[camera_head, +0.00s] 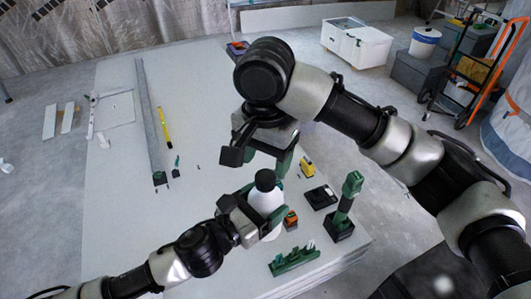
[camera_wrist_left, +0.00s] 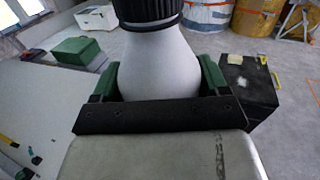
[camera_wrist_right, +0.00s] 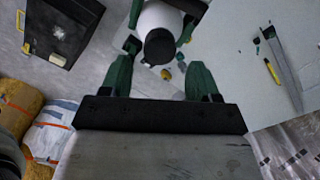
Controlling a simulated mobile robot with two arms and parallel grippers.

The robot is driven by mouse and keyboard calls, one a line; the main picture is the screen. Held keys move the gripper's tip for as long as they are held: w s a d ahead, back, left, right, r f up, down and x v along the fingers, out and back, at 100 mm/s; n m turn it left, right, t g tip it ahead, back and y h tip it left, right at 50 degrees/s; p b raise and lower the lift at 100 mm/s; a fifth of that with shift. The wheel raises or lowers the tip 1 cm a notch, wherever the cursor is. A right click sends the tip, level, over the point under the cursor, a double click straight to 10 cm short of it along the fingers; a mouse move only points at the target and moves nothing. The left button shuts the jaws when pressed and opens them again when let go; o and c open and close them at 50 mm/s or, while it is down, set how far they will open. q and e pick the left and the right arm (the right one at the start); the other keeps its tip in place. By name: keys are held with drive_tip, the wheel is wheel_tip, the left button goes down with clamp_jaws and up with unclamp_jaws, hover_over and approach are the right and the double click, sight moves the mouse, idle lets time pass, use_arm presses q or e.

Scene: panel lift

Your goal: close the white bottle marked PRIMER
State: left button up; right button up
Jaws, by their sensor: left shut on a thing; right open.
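The white bottle (camera_head: 265,196) has a black cap (camera_head: 265,180) on its top and stands about upright in the head view. My left gripper (camera_head: 258,208) is shut around the bottle's body. In the left wrist view the white bottle (camera_wrist_left: 160,68) sits between the green fingers, with the black cap (camera_wrist_left: 148,10) above it. My right gripper (camera_head: 270,153) is open and empty, just above and behind the cap. In the right wrist view the black cap (camera_wrist_right: 159,46) lies beyond the open green fingers (camera_wrist_right: 162,78), apart from them. The PRIMER marking is not visible.
The large pale panel stack (camera_head: 120,220) lies below. On it are a green-handled tool (camera_head: 346,200), a black box (camera_head: 320,197), a green rack (camera_head: 292,260), an orange-black tool (camera_head: 291,219) and a yellow level (camera_head: 164,128). Its left part is mostly clear.

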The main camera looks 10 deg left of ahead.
drive_tip(key=n, duration=0.4)
drive_tip(key=shift+r, duration=0.25)
drive_tip(key=n, duration=0.4)
drive_tip(key=shift+a+r, duration=0.1)
drive_tip(key=shift+r, duration=0.1)
drive_tip(key=n, duration=0.4)
drive_tip(key=shift+r, duration=0.25)
drive_tip(key=n, duration=0.4)
drive_tip(key=shift+r, duration=0.2)
drive_tip(key=n, duration=0.4)
drive_tip(key=shift+r, duration=0.2)
drive_tip(key=n, duration=0.4)
drive_tip(key=shift+r, duration=0.2)
drive_tip(key=n, duration=0.4)
drive_tip(key=shift+r, duration=0.2)
drive_tip(key=n, duration=0.5)
drive_tip(key=shift+r, duration=0.25)
drive_tip(key=shift+f, duration=0.15)
